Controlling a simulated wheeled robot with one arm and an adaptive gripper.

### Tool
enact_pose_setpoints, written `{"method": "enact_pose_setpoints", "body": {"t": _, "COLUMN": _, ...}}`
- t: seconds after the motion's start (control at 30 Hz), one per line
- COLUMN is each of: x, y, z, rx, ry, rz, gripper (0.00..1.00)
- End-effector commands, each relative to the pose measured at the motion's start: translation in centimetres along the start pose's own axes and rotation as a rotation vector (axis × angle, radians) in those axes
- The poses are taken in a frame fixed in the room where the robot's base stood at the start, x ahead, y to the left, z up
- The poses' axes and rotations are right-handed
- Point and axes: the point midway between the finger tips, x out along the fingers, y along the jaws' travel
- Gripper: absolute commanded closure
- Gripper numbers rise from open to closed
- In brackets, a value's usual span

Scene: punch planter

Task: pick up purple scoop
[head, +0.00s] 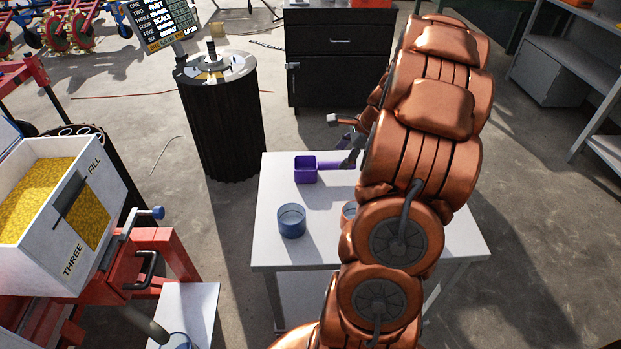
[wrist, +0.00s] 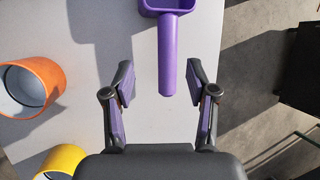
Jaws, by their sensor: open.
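The purple scoop (head: 306,171) lies on the white table in the head view, its square cup to the left and its handle pointing right toward my gripper (head: 352,150). In the wrist view the scoop's handle (wrist: 168,60) points down between the spread fingers, and the cup is cut off at the top edge. My gripper (wrist: 160,92) is open and empty. The handle's end reaches about the level of the fingertips, with space on both sides. In the head view my arm hides part of the gripper and the table's right side.
On the white table (head: 268,240) stands a blue-grey cup (head: 291,220), with another partly behind my arm. The wrist view shows an orange cup (wrist: 30,86) and a yellow cup (wrist: 62,162) at left. A black drum (head: 222,120) stands behind the table, a seed hopper (head: 60,215) at left.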

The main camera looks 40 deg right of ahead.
Motion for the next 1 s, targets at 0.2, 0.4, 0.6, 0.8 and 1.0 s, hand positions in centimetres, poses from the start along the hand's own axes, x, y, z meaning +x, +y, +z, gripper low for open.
{"method": "enact_pose_setpoints", "body": {"t": 0.2, "x": 1.5, "y": -0.3, "z": -0.8, "rx": 0.028, "ry": 0.002, "rz": -0.010, "gripper": 0.43}}
{"method": "enact_pose_setpoints", "body": {"t": 0.4, "x": 3.0, "y": -0.4, "z": -0.7, "rx": 0.025, "ry": 0.003, "rz": -0.011, "gripper": 0.43}}
{"method": "enact_pose_setpoints", "body": {"t": 0.6, "x": 4.9, "y": -0.7, "z": -0.4, "rx": 0.025, "ry": 0.001, "rz": -0.006, "gripper": 0.43}}
{"method": "enact_pose_setpoints", "body": {"t": 0.8, "x": 7.5, "y": -1.0, "z": -0.3, "rx": 0.024, "ry": 0.003, "rz": -0.009, "gripper": 0.43}}
{"method": "enact_pose_setpoints", "body": {"t": 1.0, "x": 7.9, "y": -1.1, "z": -0.3, "rx": 0.023, "ry": 0.004, "rz": -0.010, "gripper": 0.43}}
